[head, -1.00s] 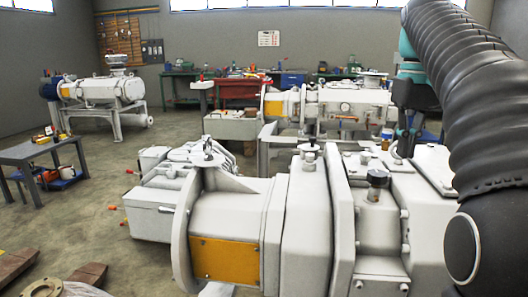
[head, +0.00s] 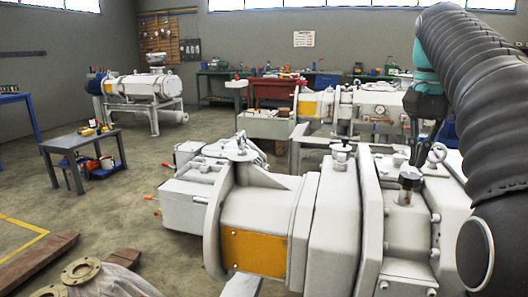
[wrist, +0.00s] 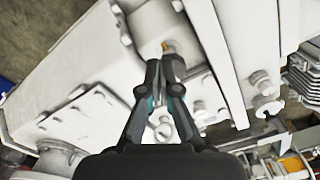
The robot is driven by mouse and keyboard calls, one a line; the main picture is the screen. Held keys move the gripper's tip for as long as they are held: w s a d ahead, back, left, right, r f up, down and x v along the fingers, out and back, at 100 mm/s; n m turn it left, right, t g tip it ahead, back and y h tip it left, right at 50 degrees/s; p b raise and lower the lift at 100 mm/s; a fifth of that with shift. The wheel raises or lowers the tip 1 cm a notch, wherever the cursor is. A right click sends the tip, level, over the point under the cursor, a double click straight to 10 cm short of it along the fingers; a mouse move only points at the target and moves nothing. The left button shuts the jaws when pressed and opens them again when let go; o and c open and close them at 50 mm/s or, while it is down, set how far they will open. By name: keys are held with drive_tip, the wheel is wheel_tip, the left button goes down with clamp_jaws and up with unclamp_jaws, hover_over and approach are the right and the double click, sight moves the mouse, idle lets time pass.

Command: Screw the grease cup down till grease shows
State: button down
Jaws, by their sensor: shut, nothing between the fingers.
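A small upright cup with a dark cap on a pale metal stem (head: 410,181), which looks like the grease cup, stands on top of the white machine housing (head: 345,215). My gripper (head: 418,163) is just above and right of this cup in the head view, fingers pointing down. In the wrist view my gripper (wrist: 171,58) has its fingertips together with nothing between them. A small brass-coloured fitting (wrist: 167,46) shows just beyond the tips; I cannot tell whether it belongs to the cup or whether the tips touch it. No grease is visible.
A lifting eye (head: 437,154) stands right of the cup, and a round flanged port (head: 341,150) to its left. A second pump (head: 365,103) is behind. A tool table (head: 82,143) stands on open floor at left.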

drive_tip(key=shift+f+b, duration=0.95)
drive_tip(key=shift+f, duration=1.5)
drive_tip(key=shift+r, duration=0.2)
drive_tip(key=shift+w+a+r+p, duration=0.1)
drive_tip(key=shift+w+a+p, duration=0.1)
drive_tip(key=shift+p, duration=0.35)
drive_tip(key=shift+w+a+p, duration=0.3)
drive_tip(key=shift+a+p, duration=0.2)
drive_tip(key=shift+p, duration=0.35)
drive_tip(key=shift+w+a, duration=0.2)
drive_tip(key=shift+w, duration=0.05)
drive_tip(key=shift+w+a, duration=0.15)
drive_tip(key=shift+w, duration=0.25)
drive_tip(key=shift+a, duration=0.15)
drive_tip(key=shift+s+a, duration=0.1)
drive_tip(key=shift+a, duration=0.05)
drive_tip(key=shift+a+r, duration=0.1)
drive_tip(key=shift+r, duration=2.75)
